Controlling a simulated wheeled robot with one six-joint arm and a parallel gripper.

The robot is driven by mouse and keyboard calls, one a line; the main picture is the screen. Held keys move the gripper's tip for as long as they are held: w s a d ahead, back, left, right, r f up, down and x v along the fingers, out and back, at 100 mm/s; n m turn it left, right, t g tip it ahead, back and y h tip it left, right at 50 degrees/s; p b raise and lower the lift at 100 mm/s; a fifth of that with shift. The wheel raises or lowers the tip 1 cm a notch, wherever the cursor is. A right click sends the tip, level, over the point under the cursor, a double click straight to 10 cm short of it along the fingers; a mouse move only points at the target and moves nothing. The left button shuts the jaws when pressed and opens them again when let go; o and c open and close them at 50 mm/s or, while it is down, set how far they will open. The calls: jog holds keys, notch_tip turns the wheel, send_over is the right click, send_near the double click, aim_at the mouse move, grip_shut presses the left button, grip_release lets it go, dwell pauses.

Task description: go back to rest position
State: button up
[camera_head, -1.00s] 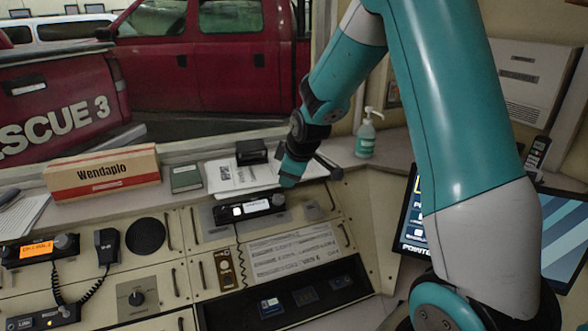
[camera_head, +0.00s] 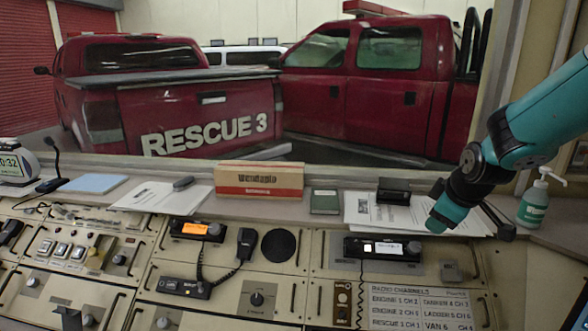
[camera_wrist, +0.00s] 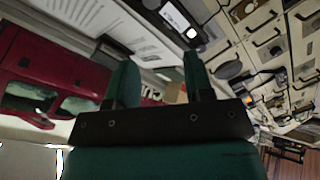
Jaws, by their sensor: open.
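My gripper (camera_head: 446,213) shows at the right in the head view, at the end of my teal arm. It is above the console's back ledge, in front of the loose papers (camera_head: 375,213) and at the upper right of the radio with a white display (camera_head: 384,248). In the wrist view the two green fingers of my gripper (camera_wrist: 158,76) stand apart with nothing between them. I cannot tell from the head view how high it is above the ledge.
The radio with an orange display (camera_head: 199,230) and a handset (camera_head: 245,243) are on the console. Red trucks (camera_head: 372,90) are beyond the window.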

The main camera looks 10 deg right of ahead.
jog(key=s+a+r+g+y, duration=0.1)
jog(key=s+a+r+y, duration=0.1)
jog(key=s+a, duration=0.55)
jog(key=s+a+r+g+y, duration=0.25)
jog(key=s+a, duration=0.25)
jog(key=a, duration=0.5)
jog(key=s+a+r+m+g, duration=0.1)
jog(key=s+a, duration=0.5)
jog(key=s, duration=0.8)
jog(key=shift+s+a+g, duration=0.15)
jog(key=shift+s+g, duration=0.05)
jog(key=shift+g, duration=0.55)
